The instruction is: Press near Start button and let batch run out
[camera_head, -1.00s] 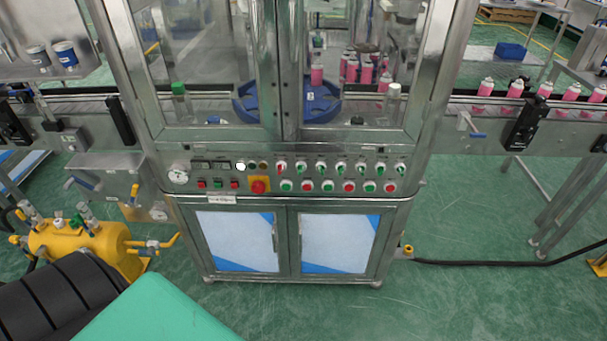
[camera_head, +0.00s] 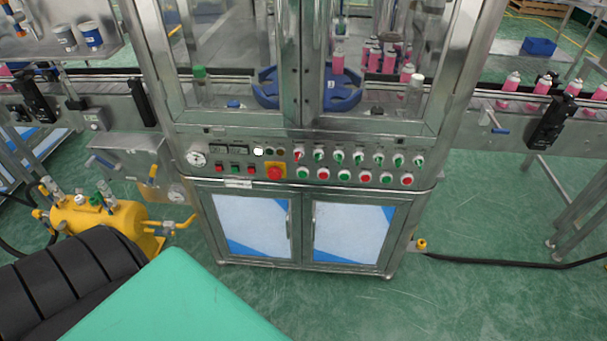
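The crimping machine's control panel (camera_head: 240,171) faces me below the glass doors. It carries two rows of small buttons and selector knobs, with green and red ones; a green button (camera_head: 302,173) sits just right of the red emergency stop (camera_head: 275,173) on its yellow plate. The labels are too small to read, so I cannot tell which one is Start. A white lamp (camera_head: 258,152) shows bright above. Pink cans (camera_head: 338,62) stand around the blue star wheel (camera_head: 342,92) inside the machine, and more pink cans (camera_head: 508,84) stand on the right conveyor. Neither gripper is in view.
A yellow tank (camera_head: 98,222) with valves stands at the lower left. A black cable (camera_head: 500,262) runs over the green floor at right. The lower cabinet (camera_head: 345,232) is closed. The floor before the machine is clear.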

